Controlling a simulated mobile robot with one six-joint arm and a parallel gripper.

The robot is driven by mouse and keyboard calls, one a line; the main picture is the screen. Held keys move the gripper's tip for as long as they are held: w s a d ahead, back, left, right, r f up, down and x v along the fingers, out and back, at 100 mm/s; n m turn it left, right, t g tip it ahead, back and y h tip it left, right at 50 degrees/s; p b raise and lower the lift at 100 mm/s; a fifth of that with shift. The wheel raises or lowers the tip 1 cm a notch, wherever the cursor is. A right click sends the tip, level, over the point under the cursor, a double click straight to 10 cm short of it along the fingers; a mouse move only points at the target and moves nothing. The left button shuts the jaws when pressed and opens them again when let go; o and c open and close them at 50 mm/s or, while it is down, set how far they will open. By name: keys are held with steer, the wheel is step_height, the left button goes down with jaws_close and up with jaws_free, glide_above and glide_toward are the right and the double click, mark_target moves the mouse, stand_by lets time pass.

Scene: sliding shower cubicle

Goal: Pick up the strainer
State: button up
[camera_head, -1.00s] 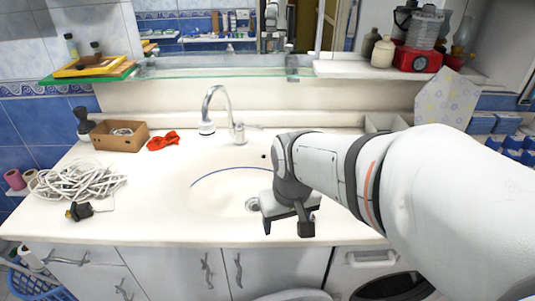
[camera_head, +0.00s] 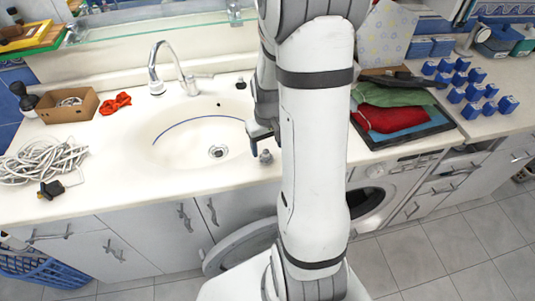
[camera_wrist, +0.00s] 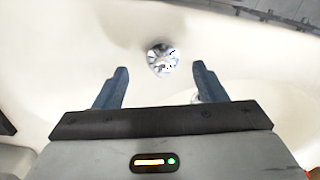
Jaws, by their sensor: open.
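A small shiny metal piece (camera_wrist: 162,58), which looks like the strainer, sits on the pale counter in the wrist view. In the head view it appears as a small grey piece (camera_head: 266,157) just right of the sink basin, close to my arm. My gripper (camera_wrist: 160,68) is open, with one dark finger on each side of the piece in the picture. It is slightly beyond the fingertips and looks untouched. In the head view my gripper (camera_head: 262,135) is partly hidden by my arm.
The sink basin (camera_head: 185,135) with its drain (camera_head: 218,152) lies to the left, under the faucet (camera_head: 165,60). White cable (camera_head: 42,160), a red cloth (camera_head: 115,103) and a cardboard box (camera_head: 68,105) are farther left. A dark tray (camera_head: 430,128) with clothes is on the right.

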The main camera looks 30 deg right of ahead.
mark_target(266, 151)
steer(key=shift+w+a+f+p, duration=0.15)
steer(key=shift+f+p, duration=0.25)
steer(key=shift+f, duration=1.7)
steer(key=shift+c, duration=0.3)
steer(key=c, duration=1)
step_height(266, 151, up, 10)
steer(key=shift+r+b, duration=0.1)
steer(key=shift+b, duration=0.5)
